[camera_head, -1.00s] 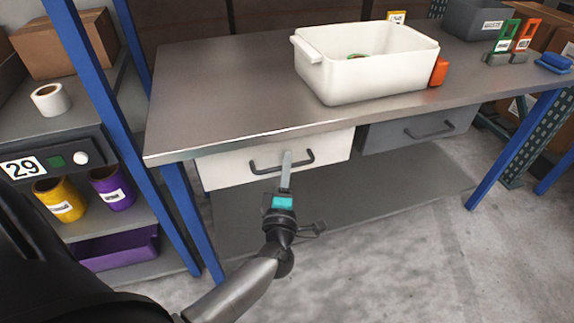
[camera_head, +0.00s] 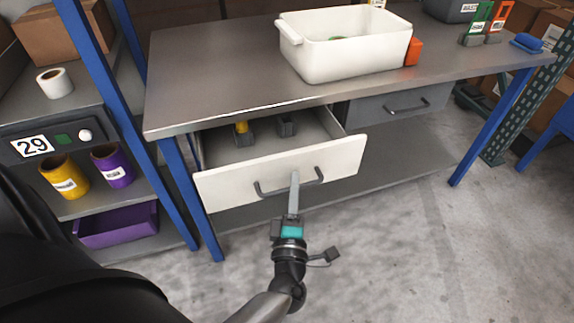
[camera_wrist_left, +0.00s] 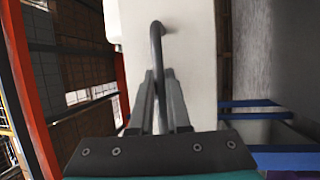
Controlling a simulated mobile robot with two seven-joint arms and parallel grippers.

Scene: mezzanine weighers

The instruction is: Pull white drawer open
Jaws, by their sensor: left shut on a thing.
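The white drawer (camera_head: 225,188) under the workbench stands pulled out, and its inside shows behind the front panel. Its dark bar handle (camera_head: 262,190) is on the front panel. My left gripper (camera_head: 294,180) is shut on this handle. In the left wrist view the handle (camera_wrist_left: 157,45) runs between the two fingers (camera_wrist_left: 160,95), against the white drawer front (camera_wrist_left: 190,40). My right gripper is not in view.
Inside the drawer are a grey holder with a yellow item (camera_head: 242,132) and a second dark holder (camera_head: 286,124). A grey drawer (camera_head: 370,110) beside it is closed. A white bin (camera_head: 350,58) stands on the bench (camera_head: 200,85). Blue legs and a shelf flank the left.

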